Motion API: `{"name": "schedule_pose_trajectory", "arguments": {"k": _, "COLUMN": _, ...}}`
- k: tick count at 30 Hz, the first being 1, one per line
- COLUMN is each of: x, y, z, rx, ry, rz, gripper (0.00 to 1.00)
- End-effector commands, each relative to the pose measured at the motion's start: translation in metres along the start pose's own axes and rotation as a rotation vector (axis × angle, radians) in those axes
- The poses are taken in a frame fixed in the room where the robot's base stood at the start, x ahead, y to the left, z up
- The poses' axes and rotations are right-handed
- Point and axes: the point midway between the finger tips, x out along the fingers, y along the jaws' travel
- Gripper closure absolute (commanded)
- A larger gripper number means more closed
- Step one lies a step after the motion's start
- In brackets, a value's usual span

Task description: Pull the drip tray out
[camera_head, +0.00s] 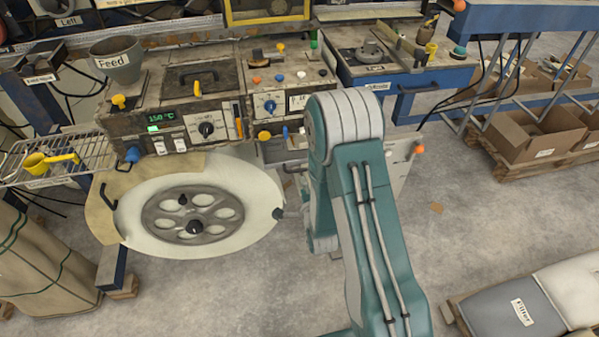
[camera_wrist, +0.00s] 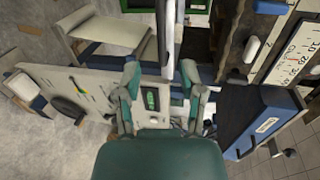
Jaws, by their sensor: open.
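I cannot make out the drip tray for certain in either view. My arm covers the area in front of the machine's right part in the camera_head view. My gripper (camera_wrist: 160,76) is in the wrist view with its two fingers spread apart and nothing held between them. A green display (camera_wrist: 152,98) on a pale panel (camera_wrist: 92,90) shows between the fingers. A blue box-like part (camera_wrist: 265,122) with a white label is to the right of the fingers. The gripper itself is hidden behind my arm in the camera_head view.
The laminating machine (camera_head: 165,95) has a feed hopper (camera_head: 115,60) and a large white roll (camera_head: 160,222) in front. A wire rack (camera_head: 85,160) is at left. A blue workbench (camera_head: 395,72) stands behind right. Cardboard boxes (camera_head: 535,135) sit further right. Open floor (camera_head: 470,215) lies right of my arm.

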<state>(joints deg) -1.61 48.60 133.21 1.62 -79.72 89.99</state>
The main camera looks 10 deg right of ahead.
Motion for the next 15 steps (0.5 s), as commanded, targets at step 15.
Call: {"name": "schedule_pose_trajectory", "arguments": {"k": 15, "x": 0.082, "y": 0.000, "z": 0.000, "rx": -0.002, "ry": 0.000, "rz": 0.000, "gripper": 0.49}}
